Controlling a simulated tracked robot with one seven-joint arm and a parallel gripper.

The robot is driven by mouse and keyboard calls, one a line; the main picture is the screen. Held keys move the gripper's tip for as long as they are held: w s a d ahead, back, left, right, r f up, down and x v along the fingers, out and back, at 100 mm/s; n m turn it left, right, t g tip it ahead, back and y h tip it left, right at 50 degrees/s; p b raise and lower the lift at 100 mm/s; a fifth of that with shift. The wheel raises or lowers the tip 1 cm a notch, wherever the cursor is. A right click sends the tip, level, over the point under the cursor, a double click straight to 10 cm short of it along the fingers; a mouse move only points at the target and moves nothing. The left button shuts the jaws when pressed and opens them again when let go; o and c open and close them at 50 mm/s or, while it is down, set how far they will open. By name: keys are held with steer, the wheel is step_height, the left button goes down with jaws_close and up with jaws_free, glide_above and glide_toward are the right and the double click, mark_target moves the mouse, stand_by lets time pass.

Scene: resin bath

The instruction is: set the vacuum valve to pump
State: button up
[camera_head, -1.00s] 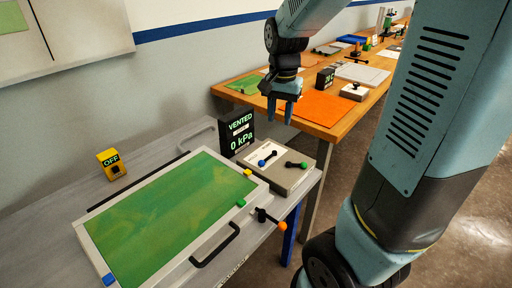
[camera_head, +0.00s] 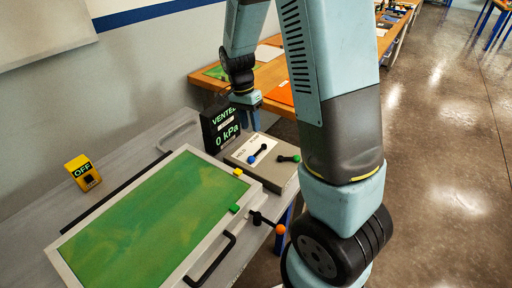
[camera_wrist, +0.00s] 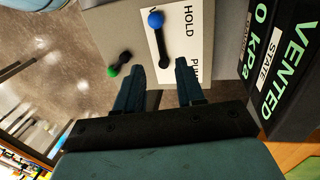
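The valve box (camera_head: 277,180) is grey and stands at the right end of the bench. On it, a black lever with a blue knob (camera_head: 251,159) lies across a white label plate. In the wrist view the blue knob (camera_wrist: 155,19) is beyond my fingers; the plate (camera_wrist: 205,45) reads HOLD and partly PUMP, with other lettering cut by the lever. A second lever has a green knob (camera_head: 296,158). My gripper (camera_head: 252,118) is open and empty above the box; its fingers (camera_wrist: 160,86) point towards the box and appear apart from both levers.
A black display (camera_head: 221,128) reading VENTED and 0 kPa stands close beside the box. A green-topped bath (camera_head: 150,220) with a black handle and an orange-knobbed clamp (camera_head: 280,229) lies in front. A yellow OFF switch (camera_head: 83,173) is at left. A wooden table stands behind.

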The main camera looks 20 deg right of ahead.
mark_target(256, 153)
steer(key=f, duration=0.3)
steer(key=s+f, duration=0.1)
steer(key=f, duration=0.2)
steer(key=d+f, duration=0.1)
steer(key=f, duration=0.3)
steer(key=shift+s, duration=0.35)
steer(key=shift+c, duration=0.4)
jaws_close()
steer(key=shift+w+a, duration=0.1)
stand_by(0.3)
